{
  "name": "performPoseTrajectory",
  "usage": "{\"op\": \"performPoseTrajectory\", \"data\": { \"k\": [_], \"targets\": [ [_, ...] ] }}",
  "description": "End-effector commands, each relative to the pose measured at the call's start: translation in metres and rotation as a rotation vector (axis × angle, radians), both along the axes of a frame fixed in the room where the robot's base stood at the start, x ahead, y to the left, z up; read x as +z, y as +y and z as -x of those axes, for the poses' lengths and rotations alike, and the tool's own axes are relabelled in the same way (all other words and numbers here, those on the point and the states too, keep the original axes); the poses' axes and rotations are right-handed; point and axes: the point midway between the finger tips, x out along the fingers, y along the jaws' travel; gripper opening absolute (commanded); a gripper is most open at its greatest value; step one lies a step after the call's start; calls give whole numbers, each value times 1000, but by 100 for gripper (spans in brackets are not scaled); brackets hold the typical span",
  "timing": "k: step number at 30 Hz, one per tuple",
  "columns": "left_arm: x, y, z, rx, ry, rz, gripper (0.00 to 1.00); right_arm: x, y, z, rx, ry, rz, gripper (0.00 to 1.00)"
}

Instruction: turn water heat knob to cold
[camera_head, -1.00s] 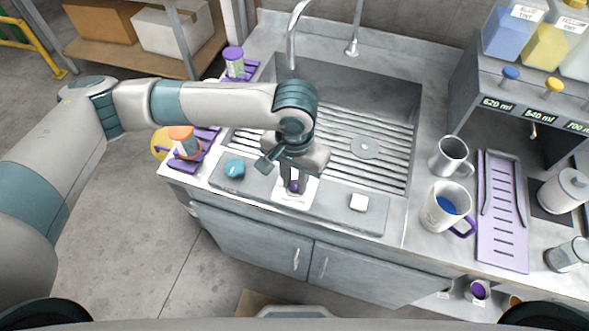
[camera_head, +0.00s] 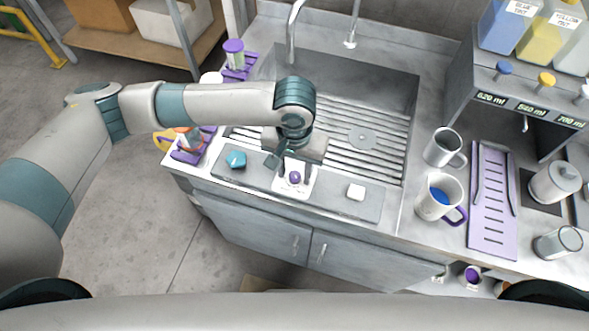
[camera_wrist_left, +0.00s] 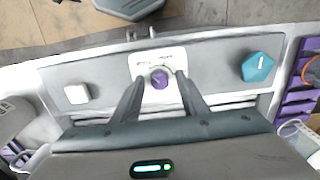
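The purple round knob (camera_head: 295,178) sits on a white plate (camera_head: 291,190) on the grey panel at the sink's front edge. In the left wrist view the knob (camera_wrist_left: 160,79) shows a pale mark and a pale ring around its upper part. The lettering on the plate is too small to read. My left gripper (camera_head: 296,168) is just behind the knob in the head view. In the left wrist view its two fingers (camera_wrist_left: 159,80) are apart, one to each side of the knob, with visible gaps. Nothing is held. My right gripper is not in view.
A teal pentagonal knob (camera_head: 236,159) and a white square knob (camera_head: 356,191) flank the purple one on the panel. The sink (camera_head: 345,90) lies behind. A mug with blue liquid (camera_head: 436,198) and a metal mug (camera_head: 441,148) stand to the right.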

Motion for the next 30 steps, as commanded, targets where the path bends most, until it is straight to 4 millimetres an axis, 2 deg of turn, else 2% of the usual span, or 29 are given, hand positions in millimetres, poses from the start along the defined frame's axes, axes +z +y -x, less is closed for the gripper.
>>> {"op": "performPoseTrajectory", "data": {
  "k": [8,14,20,30],
  "targets": [
    [0,0,1,-1,2,-1,40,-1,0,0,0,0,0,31],
    [11,0,0,-1,2,2,40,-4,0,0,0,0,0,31],
    [38,-1,0,-2,-1,3,40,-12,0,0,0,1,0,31],
    [106,0,0,-2,-3,2,40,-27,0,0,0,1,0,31]
  ]
}}
